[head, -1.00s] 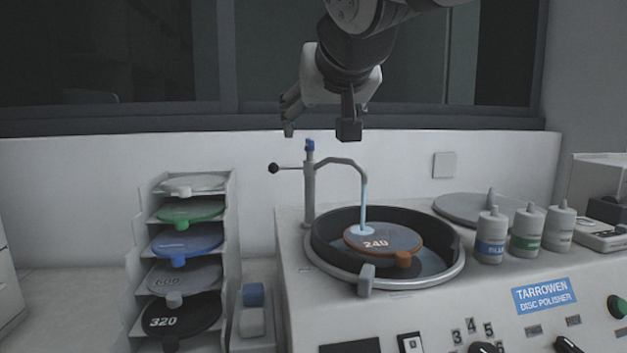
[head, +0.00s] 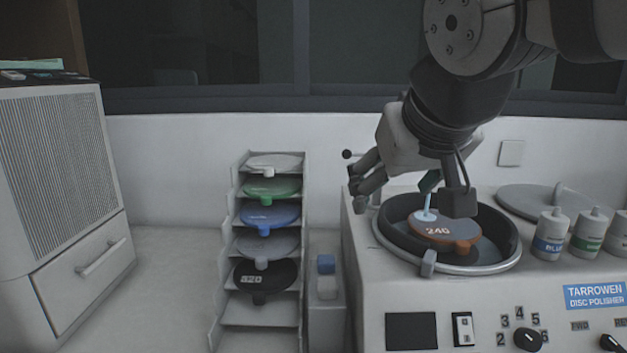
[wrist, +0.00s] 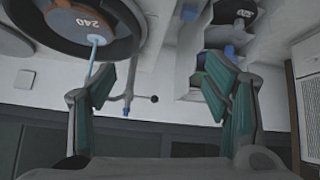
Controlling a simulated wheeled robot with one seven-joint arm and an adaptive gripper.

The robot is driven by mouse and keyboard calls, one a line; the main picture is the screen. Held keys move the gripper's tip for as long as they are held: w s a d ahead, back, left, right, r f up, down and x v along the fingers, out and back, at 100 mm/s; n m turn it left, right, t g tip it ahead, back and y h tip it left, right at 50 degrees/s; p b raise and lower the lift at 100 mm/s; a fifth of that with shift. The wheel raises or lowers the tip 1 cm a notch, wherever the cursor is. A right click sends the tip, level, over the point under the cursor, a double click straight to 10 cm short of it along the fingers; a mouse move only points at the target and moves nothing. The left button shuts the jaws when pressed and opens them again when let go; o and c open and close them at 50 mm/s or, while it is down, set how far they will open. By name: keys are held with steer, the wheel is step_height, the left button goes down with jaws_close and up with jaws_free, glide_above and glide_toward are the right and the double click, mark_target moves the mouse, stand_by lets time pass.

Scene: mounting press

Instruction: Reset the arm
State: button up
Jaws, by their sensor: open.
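My gripper (head: 408,190) is open and empty. In the head view it hangs in front of the disc polisher's bowl (head: 496,254) and hides part of it. In the wrist view its two green-padded fingers (wrist: 166,95) are wide apart with nothing between them. An orange-brown disc marked 240 (head: 466,234) lies in the bowl, with a pale blue water stream falling on it. The water spout (wrist: 127,98) shows between the fingers in the wrist view; my gripper mostly hides it in the head view.
A rack (head: 230,215) of several coloured discs, the lowest marked 320, stands left of the polisher (head: 365,290). Several grey bottles (head: 549,243) stand at the right. A slatted cabinet (head: 55,180) is at the far left. Bare counter (head: 165,275) lies before it.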

steer(key=shift+s+a+f, duration=0.15)
steer(key=shift+s+f, duration=0.05)
steer(key=shift+s, duration=0.25)
steer(key=s+d+f+g+p, duration=0.2)
steer(key=s+d+f+p, duration=0.1)
steer(key=s, duration=0.6)
steer(key=s+d+f+m+g+p, duration=0.1)
steer(key=s+f, duration=0.4)
steer(key=s, duration=0.5)
steer(key=shift+d+f+g+p, duration=0.25)
steer(key=shift+d+g+p, duration=0.45)
steer(key=shift+d+p, duration=0.35)
steer(key=shift+w, duration=0.1)
